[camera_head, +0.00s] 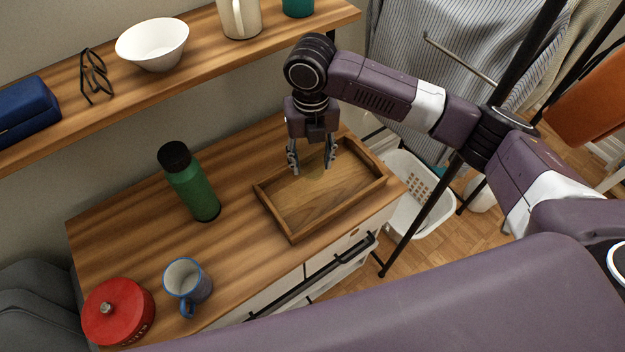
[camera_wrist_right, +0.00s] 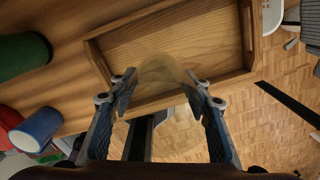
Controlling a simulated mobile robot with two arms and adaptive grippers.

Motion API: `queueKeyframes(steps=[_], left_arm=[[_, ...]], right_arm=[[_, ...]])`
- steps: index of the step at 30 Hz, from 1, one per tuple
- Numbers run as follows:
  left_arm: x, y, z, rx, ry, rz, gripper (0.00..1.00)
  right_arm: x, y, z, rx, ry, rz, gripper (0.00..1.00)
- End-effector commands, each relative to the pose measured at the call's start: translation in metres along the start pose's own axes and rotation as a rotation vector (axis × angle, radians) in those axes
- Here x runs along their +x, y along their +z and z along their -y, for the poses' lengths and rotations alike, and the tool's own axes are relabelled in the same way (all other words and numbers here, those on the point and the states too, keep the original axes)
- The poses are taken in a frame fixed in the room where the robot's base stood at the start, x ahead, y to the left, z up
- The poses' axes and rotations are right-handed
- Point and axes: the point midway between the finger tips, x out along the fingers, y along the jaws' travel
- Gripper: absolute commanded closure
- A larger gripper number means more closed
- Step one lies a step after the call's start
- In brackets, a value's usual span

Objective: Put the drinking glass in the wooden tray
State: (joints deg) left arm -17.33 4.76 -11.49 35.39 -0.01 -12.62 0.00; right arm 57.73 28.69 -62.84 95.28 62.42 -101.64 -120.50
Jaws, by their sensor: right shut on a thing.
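The wooden tray (camera_head: 297,232) sits on the right part of the wooden desk top; it also shows in the right wrist view (camera_wrist_right: 95,55). My right gripper (camera_head: 313,168) is over the tray, pointing down, and is shut on the clear drinking glass (camera_wrist_right: 160,72). The glass is see-through and faint between the fingers; in the head view only a pale trace of it (camera_head: 315,174) shows. I cannot tell whether its base touches the tray floor. The rest of the tray looks empty. My left gripper is not in view.
A green bottle (camera_head: 194,190) stands left of the tray. A blue mug (camera_head: 188,284) and a red canister (camera_head: 118,312) are at the front left. A shelf (camera_head: 200,75) with a white bowl (camera_head: 153,46) runs behind. A white basket (camera_head: 405,215) stands right of the desk.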

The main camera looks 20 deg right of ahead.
Motion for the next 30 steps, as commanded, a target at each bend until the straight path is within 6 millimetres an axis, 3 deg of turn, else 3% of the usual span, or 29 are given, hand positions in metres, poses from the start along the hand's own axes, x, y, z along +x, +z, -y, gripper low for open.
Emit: queueKeyframes(steps=[4,14,19,30], left_arm=[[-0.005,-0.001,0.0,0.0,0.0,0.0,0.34],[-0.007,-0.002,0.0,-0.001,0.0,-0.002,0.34],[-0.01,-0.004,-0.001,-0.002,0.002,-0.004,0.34],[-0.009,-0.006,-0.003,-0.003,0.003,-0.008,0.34]], right_arm=[[0.033,-0.001,-0.001,-0.001,0.0,-0.003,0.86],[0.062,-0.001,-0.001,-0.001,0.0,-0.001,0.86],[0.088,-0.001,-0.001,-0.001,0.0,-0.001,0.86],[0.096,0.0,-0.001,-0.002,0.001,0.001,0.86]])
